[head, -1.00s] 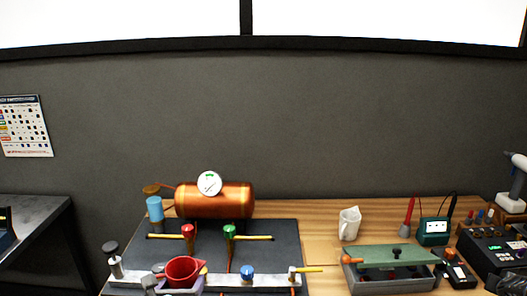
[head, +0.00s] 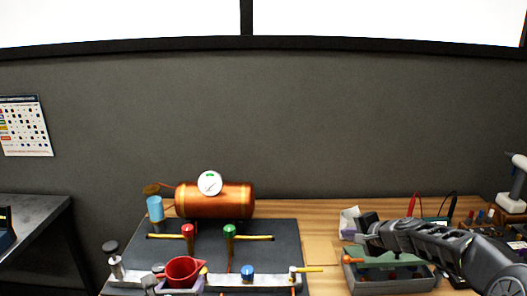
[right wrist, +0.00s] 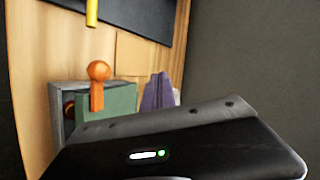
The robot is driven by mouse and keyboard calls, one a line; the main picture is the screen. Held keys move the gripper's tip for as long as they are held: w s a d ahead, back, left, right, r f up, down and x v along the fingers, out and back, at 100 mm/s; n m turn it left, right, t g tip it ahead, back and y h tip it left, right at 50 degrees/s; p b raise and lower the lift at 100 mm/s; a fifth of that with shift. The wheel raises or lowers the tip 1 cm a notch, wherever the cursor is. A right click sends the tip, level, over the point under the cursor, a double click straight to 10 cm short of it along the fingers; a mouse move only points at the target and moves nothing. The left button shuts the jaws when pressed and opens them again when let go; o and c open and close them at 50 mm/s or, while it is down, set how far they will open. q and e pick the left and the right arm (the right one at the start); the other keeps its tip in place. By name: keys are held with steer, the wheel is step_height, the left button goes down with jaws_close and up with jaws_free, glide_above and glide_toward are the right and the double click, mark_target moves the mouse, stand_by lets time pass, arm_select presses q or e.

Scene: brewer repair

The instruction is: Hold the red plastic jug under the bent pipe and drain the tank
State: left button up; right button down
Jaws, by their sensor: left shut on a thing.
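The red plastic jug (head: 184,271) stands upright at the front of the dark mat in the head view. My left gripper (head: 178,289) is shut on it from the front, low in the picture. The copper tank (head: 222,200) with a round white gauge (head: 209,183) lies behind the jug. A thin copper pipe (head: 229,257) runs down in front of the tank, right of the jug. I cannot make out the bent pipe's outlet. My right gripper (head: 367,226) is beside a white pitcher (head: 347,222); its fingers are too unclear to tell if they are open.
A grey box with a green lid (head: 390,261) lies under my right arm. It also shows in the right wrist view (right wrist: 112,103).

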steer(key=s+a+r+m+g+y, duration=0.1)
steer(key=s+a+y, duration=0.1)
steer(key=a, duration=0.7)
steer(key=shift+s+a+y, duration=0.2)
steer(key=shift+s+y, duration=0.05)
steer(key=shift+y, duration=0.25)
steer(key=shift+f, duration=2.45)
